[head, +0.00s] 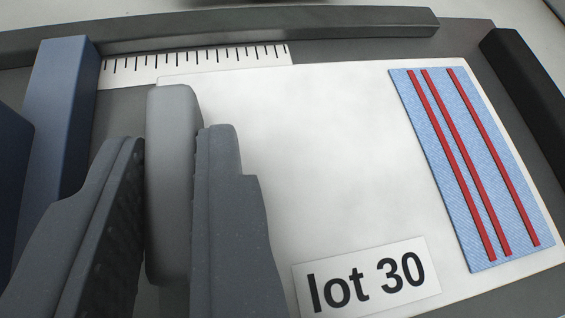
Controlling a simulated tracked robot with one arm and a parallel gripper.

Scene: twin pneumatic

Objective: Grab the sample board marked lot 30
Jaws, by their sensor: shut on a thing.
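The sample board (310,150) is a flat white panel. A label (367,278) reading "lot 30" is at its lower edge, and a blue fabric patch (445,150) with three red stripes is at its right. A grey rounded block (172,200) stands along the board's left edge. I cannot tell whether it is fixed to the board. My gripper (173,138) is shut on this block, with one finger on each side. The right finger hides part of the board's lower left.
A dark grey rail (240,32) runs behind the board, with a ruler strip (200,62) in front of it. A blue-grey block (58,120) stands at the left and a black bar (525,95) at the right. The dark surface shows around the board.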

